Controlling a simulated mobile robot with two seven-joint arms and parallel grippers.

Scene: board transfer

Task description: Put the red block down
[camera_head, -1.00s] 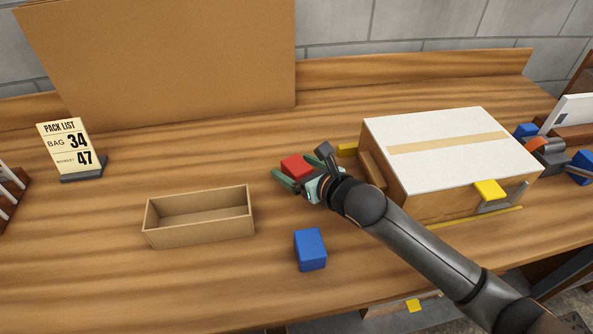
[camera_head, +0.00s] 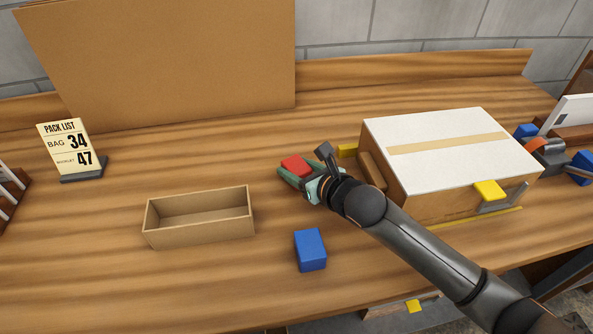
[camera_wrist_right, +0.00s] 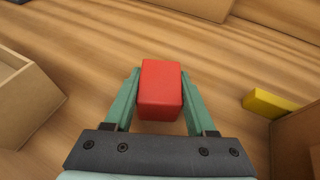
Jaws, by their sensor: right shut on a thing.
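The red block (camera_head: 296,166) is between the fingers of my right gripper (camera_head: 296,176), over the middle of the table. In the right wrist view the red block (camera_wrist_right: 160,88) fills the gap between the two green fingers of the gripper (camera_wrist_right: 160,100), which are shut on its sides. I cannot tell whether its underside touches the table. My left gripper is not in view.
An open cardboard tray (camera_head: 200,232) stands left of my right gripper, and a blue block (camera_head: 310,250) lies in front. A large box (camera_head: 415,180) with a white top stands to the right. A pack list sign (camera_head: 72,150) stands at the left.

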